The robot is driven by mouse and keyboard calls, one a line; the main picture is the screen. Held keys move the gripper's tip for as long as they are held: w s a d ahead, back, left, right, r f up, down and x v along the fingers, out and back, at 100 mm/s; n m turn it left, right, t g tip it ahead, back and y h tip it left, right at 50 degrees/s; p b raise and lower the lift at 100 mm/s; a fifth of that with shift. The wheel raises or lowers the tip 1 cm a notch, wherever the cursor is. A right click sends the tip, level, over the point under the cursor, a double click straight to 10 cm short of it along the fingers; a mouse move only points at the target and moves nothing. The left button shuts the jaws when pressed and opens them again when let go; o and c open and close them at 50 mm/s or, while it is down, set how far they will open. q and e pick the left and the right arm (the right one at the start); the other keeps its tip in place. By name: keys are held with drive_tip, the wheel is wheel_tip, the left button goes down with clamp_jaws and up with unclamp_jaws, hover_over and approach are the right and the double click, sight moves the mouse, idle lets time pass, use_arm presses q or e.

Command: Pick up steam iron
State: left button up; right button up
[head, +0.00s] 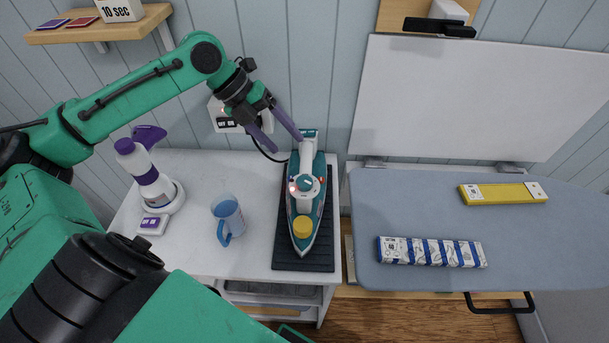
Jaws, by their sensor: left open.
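The steam iron (305,195) is teal and white with a yellow round cap near its pointed end. It lies on a dark ribbed mat (288,262) at the right of the white counter, its tip toward me and its handle end toward the wall. My left gripper (287,145) is open above the back left of the iron. Its two purple fingers point down, the right one close to the iron's rear end; whether it touches I cannot tell. My right gripper is not in view.
A blue mug (228,219) stands left of the iron. A purple and white spray bottle (149,180) is farther left. A wall outlet (232,118) with a black cord is behind. The blue ironing board (400,215) at right holds a yellow box (502,193) and a striped box (432,252).

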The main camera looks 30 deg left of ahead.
sight(303, 160)
use_arm(q)
drive_tip(key=d, duration=0.1)
drive_tip(key=d+f+p, duration=0.1)
drive_tip(key=d+p, duration=0.1)
drive_tip(key=shift+s+d+f, duration=0.1)
drive_tip(key=shift+s+f, duration=0.1)
drive_tip(key=shift+f, duration=0.2)
drive_tip(key=x, duration=0.3)
drive_tip(key=shift+w+a+f+p, duration=0.1)
drive_tip(key=shift+a+p, duration=0.1)
drive_tip(key=shift+p, duration=0.15)
drive_tip(key=shift+w+f, duration=0.15)
drive_tip(key=shift+f, duration=0.1)
drive_tip(key=shift+c, duration=0.9)
clamp_jaws()
drive_tip(key=shift+r, duration=0.15)
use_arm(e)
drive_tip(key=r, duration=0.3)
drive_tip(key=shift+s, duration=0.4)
